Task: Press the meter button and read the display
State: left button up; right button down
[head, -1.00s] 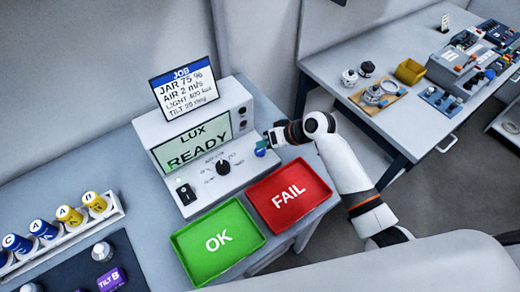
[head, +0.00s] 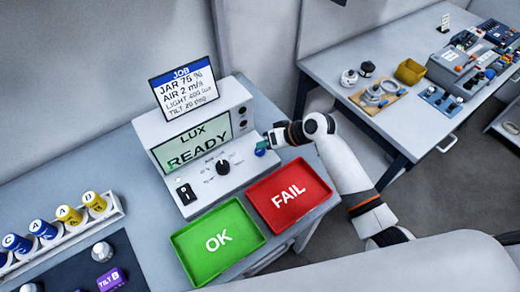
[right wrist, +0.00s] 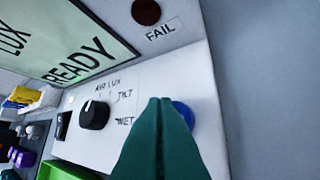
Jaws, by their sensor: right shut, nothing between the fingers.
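The white meter (head: 150,135) stands on the bench, and its display (head: 192,145) reads "LUX READY". A black dial (head: 222,167) and a black switch (head: 186,192) are on its front panel. The blue button (head: 261,152) is at the panel's right end. My right gripper (head: 266,144) is shut and empty, its green fingertips right at the button. In the right wrist view the shut fingertips (right wrist: 162,110) partly cover the blue button (right wrist: 184,112); I cannot tell whether they touch it. My left gripper is not in view.
A job card (head: 183,88) stands on the meter. A green OK tray (head: 190,262) and a red FAIL tray (head: 290,222) lie in front. Yellow and blue jars (head: 70,215) stand in a rack at left. A second table (head: 340,75) is at right.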

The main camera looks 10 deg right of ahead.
aim_at(265, 152)
jog(key=shift+f, duration=0.7)
dwell(0.6)
jog(key=shift+r+p, duration=0.75)
jog(key=shift+r, duration=0.2)
notch_tip(265, 152, up, 5)
jog(key=p, duration=0.5)
dwell(0.3)
dwell(0.5)
